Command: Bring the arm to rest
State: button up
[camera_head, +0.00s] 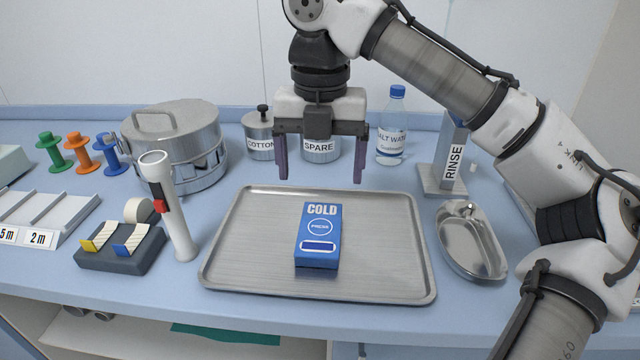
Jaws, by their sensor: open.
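My gripper (321,172) hangs pointing down above the far edge of the metal tray. Its two fingers are spread wide with nothing between them. My arm reaches in from the right side and bends over the counter.
A round steel drum (175,145), a white flashlight (170,210) and coloured spools (82,153) stand left. The COTTON canister (259,140) and salt water bottle (392,130) stand behind. A kidney dish (470,245) and RINSE stand (452,165) are right, near my arm.

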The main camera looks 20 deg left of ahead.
jog(key=shift+r, duration=0.4)
